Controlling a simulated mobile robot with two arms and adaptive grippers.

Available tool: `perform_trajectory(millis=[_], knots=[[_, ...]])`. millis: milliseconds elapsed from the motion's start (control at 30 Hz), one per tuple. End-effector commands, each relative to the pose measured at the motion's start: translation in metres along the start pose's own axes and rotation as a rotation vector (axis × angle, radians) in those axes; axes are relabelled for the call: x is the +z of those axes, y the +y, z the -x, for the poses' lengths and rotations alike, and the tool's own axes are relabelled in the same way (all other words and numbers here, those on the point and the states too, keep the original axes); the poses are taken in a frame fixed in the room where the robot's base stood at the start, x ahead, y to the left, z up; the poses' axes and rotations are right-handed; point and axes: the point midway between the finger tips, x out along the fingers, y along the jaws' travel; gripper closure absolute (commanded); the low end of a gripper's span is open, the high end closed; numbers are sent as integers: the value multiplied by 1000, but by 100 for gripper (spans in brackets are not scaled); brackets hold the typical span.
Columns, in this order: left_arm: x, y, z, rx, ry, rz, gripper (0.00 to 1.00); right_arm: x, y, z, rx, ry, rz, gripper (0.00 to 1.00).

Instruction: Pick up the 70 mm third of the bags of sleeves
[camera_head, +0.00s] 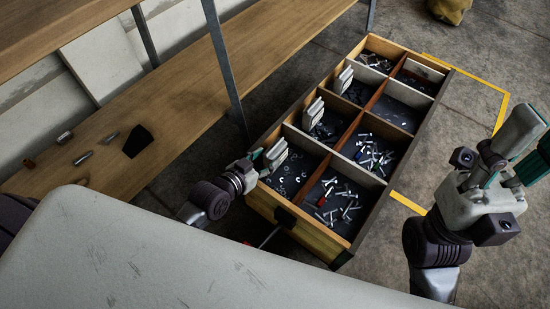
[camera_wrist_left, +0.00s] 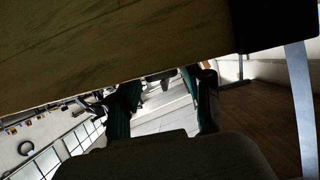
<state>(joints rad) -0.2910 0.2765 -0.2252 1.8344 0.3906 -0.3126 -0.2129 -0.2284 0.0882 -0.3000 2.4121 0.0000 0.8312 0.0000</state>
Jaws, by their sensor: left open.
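A long wooden drawer (camera_head: 319,239) with two rows of compartments stands open in the head view. Pale ribbed packs stand at its left side, a near one (camera_head: 275,155), a middle one (camera_head: 313,113) and a far one (camera_head: 343,79). No label or size mark is legible, so I cannot tell which is the 70 mm one. My left gripper (camera_head: 250,170) is at the near left wall, close to the near pack; contact is unclear. In the left wrist view its teal fingers (camera_wrist_left: 165,92) are apart with nothing seen between them. My right gripper (camera_head: 507,165) is raised right of the drawer.
Loose screws and small metal parts (camera_head: 340,203) lie in the compartments. A wooden bench (camera_head: 190,95) with metal legs runs along the left, with a few small items on it. A pale grey surface (camera_head: 150,250) fills the near left. Floor right of the drawer is mostly clear.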

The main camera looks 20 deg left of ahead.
Motion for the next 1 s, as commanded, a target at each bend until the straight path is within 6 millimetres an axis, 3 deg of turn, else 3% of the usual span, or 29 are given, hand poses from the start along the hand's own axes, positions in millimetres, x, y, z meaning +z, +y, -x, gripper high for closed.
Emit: perform_trajectory(millis=[200, 500, 800, 1000], knots=[[4, -1, -30, -1, 1, 1, 50, 3, -1, -5, -22, 55, 7, 60], [2, -2, -33, -1, -1, -1, 50, 3, -1, -9, -25, 60, 8, 60], [2, -2, -33, -1, -1, -1, 100, 3, -1, -8, -25, 59, 8, 60], [2, -2, -33, -1, 1, -1, 100, 3, -1, -8, -25, 60, 8, 60]])
